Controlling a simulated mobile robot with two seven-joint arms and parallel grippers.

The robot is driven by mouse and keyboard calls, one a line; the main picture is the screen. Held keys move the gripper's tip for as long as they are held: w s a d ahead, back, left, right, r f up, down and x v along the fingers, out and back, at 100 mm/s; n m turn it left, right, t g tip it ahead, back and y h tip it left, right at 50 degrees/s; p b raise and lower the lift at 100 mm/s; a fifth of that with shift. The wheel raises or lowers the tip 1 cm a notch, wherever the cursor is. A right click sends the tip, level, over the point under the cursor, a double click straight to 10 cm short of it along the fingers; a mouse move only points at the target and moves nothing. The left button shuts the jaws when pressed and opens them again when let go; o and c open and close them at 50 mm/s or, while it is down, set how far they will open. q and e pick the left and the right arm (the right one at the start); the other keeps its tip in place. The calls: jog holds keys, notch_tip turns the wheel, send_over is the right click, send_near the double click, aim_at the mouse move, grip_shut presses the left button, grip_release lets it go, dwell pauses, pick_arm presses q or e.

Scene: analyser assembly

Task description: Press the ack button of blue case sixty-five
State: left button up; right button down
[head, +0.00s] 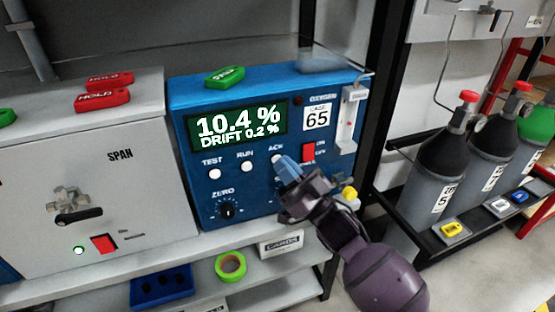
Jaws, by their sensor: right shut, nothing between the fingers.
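The blue case (265,197) with the label 65 (317,117) stands on the shelf. Its display (238,127) reads 10.4 % and DRIFT 0.2 %. Below the display are white buttons marked TEST (215,174), RUN (246,167) and ACK (276,160). My right gripper (287,166) is shut and empty, its blue fingertips at the lower right edge of the ACK button, partly covering it. I cannot tell whether the tips touch the button. My left gripper is not in view.
A grey SPAN case (130,185) stands at left. A green tag (225,77) lies on the blue case. Gas cylinders (440,150) stand at right.

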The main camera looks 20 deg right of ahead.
jog(key=shift+w, duration=0.25)
dwell(0.3)
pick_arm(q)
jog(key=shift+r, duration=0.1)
pick_arm(e)
jog(key=shift+s, duration=0.1)
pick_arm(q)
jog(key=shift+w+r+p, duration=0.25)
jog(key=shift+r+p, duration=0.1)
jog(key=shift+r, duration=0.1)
pick_arm(e)
jog(key=shift+s, duration=0.75)
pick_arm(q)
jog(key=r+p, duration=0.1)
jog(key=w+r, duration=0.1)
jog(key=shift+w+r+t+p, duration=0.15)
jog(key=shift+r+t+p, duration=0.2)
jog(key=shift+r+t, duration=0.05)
pick_arm(e)
jog(key=s, duration=0.5)
jog(key=shift+d, duration=0.1)
